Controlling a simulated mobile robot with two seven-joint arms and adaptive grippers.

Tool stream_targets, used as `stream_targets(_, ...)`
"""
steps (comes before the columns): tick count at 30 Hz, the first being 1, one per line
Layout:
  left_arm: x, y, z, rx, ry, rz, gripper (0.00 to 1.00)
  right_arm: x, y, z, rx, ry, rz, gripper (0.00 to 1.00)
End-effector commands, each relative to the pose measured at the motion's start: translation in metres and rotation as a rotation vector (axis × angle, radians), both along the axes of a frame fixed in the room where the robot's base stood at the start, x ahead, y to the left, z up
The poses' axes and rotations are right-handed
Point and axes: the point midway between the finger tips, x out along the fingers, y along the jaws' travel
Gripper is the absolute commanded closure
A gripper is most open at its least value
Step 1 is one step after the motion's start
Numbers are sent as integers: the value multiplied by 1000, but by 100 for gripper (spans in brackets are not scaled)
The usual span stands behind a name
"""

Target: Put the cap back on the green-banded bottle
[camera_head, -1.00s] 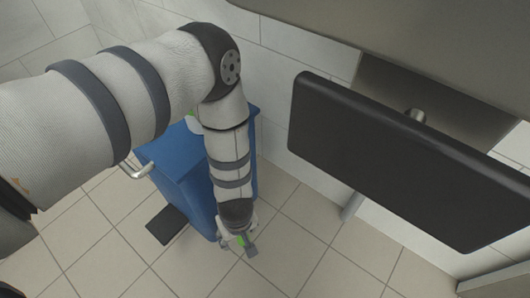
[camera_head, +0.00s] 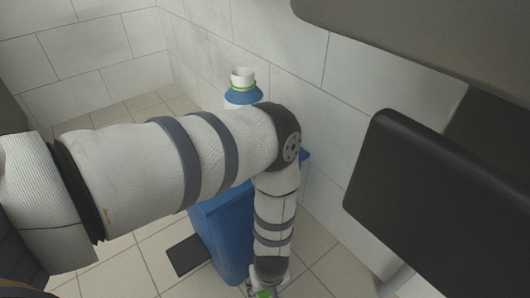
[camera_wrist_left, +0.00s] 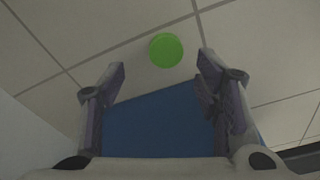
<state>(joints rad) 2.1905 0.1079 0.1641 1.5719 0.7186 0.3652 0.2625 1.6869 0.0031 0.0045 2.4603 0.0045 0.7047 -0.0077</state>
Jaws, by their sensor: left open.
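The bottle (camera_head: 243,95) stands behind my left arm in the head view. Its white neck, green band and blue shoulder show; my arm hides its lower part. My left gripper (camera_head: 262,292) points down beside the blue bin, cut by the bottom edge of the head view. In the left wrist view the left gripper (camera_wrist_left: 160,75) is open, with nothing between its fingers. A round green disc, seemingly the cap (camera_wrist_left: 165,50), shows beyond the fingertips against the tiled floor. I cannot tell its distance. My right gripper is not in view.
A blue bin-like box (camera_head: 223,235) stands below my left forearm. A dark flat plate (camera_head: 190,255) lies on the tiled floor beside it. A large black panel (camera_head: 440,205) is at the right. Tiled walls rise behind the bottle.

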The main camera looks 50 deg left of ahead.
Motion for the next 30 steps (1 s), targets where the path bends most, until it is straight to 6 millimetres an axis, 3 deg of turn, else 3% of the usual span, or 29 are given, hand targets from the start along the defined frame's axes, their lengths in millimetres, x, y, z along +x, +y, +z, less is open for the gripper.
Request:
stream_targets(7,0,0,-1,0,0,0,42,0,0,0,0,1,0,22)
stream_targets(15,-5,6,-43,0,0,0,42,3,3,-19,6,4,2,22)
stream_targets(18,-5,8,-50,1,0,0,42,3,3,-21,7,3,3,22)
stream_targets(28,-5,8,-51,0,0,-1,42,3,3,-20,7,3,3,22)
stream_targets(30,-5,7,-51,0,0,-1,53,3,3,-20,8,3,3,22)
